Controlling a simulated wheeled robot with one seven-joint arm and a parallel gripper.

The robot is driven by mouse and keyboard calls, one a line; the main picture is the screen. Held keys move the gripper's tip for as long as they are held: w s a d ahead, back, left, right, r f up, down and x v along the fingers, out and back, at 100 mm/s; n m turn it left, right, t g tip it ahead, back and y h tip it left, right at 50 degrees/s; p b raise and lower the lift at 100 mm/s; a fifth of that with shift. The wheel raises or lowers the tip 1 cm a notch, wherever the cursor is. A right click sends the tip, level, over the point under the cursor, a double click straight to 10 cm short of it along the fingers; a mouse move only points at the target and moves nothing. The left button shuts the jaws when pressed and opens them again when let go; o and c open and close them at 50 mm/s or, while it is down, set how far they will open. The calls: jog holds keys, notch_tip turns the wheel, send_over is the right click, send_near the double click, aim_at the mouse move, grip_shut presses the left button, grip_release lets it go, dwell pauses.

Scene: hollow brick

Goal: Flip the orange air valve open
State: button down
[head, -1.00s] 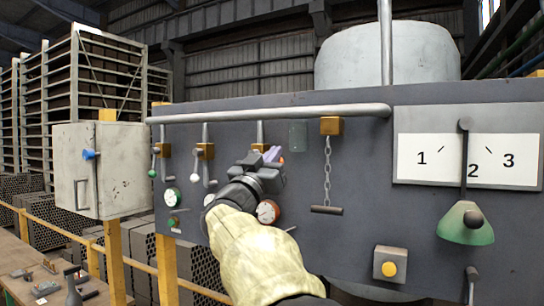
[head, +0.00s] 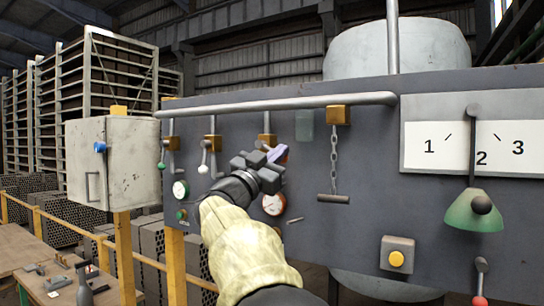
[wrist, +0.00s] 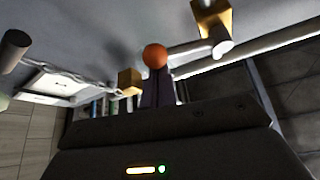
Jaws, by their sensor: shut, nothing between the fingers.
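The orange air valve's ball knob (wrist: 155,56) shows in the wrist view, just beyond the tips of my gripper (wrist: 156,92). The knob looks close to the fingertips; I cannot tell if they touch. In the head view my gripper (head: 277,154) is raised in front of the panel, over the third brass valve (head: 267,140) from the left. Its purple fingertips are together and hold nothing. The gripper hides most of the orange valve's lever there.
The valves with a green ball (head: 161,165) and a white ball (head: 203,169) hang to the left. A chain with a bar handle (head: 333,198) hangs to the right. A horizontal pipe (head: 280,105) runs above. Gauges and a yellow button (head: 396,258) sit lower on the panel.

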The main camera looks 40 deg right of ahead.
jog(key=w+a+f+m+g+y, duration=0.2)
jog(key=w+f+m+g+y, duration=0.2)
jog(key=m, duration=1.1)
jog(key=shift+w+f+g+p, duration=0.35)
jog(key=shift+w+f+g, duration=0.35)
jog(key=shift+g, duration=0.9)
jog(key=shift+w+r, duration=0.1)
jog(key=shift+w, duration=0.05)
jog(key=shift+d, duration=0.1)
jog(key=s+a+b, duration=0.2)
jog(key=s+b, duration=0.1)
jog(key=s, duration=0.2)
jog(key=w+a+b, duration=0.1)
jog(key=w+a, duration=0.2)
jog(key=a, duration=0.4)
jog(key=shift+w+f, duration=0.15)
jog(key=shift+f, duration=0.05)
